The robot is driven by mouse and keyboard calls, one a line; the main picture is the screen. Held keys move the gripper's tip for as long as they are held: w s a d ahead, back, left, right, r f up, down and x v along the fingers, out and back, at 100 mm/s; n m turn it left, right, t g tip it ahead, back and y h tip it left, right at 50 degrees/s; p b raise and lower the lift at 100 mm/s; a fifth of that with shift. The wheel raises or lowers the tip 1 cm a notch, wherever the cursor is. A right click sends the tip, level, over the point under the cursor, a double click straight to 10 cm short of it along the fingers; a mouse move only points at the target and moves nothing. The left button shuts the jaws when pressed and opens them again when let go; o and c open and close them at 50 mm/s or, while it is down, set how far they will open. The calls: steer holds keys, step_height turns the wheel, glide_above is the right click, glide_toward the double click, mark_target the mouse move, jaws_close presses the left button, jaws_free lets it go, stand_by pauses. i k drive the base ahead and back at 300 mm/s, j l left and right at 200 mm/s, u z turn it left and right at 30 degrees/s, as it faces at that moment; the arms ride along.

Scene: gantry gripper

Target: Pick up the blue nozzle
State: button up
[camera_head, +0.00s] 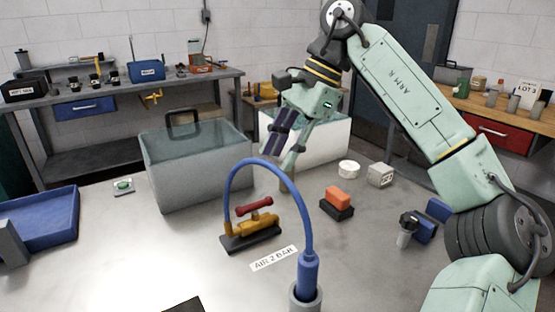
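The blue nozzle (308,272) stands upright in a grey cylindrical holder (305,298) at the front middle of the table. A blue hose (268,163) arcs from its top over to a yellow valve (255,228) with a red handle on a dark base. My gripper (282,152) hangs in the air beyond the hose, above the back of the table and well apart from the nozzle. Its two fingers look spread, with nothing visible between them. The lower end of the nozzle is hidden in the holder.
A label reading "AIR 2 BAR" (274,258) lies beside the valve. A large clear-topped grey tank (197,175) stands behind left, a blue tray (40,222) far left. An orange block (337,195), white cup (349,169) and grey cube (380,175) stand right. The left front table is mostly clear.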

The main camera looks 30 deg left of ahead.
mark_target(308, 265)
steer(key=k+l, duration=0.25)
steer(key=k, duration=0.2)
steer(key=k+l, duration=0.3)
steer(key=k, duration=0.2)
steer(key=k+l, duration=0.25)
steer(key=k, duration=0.2)
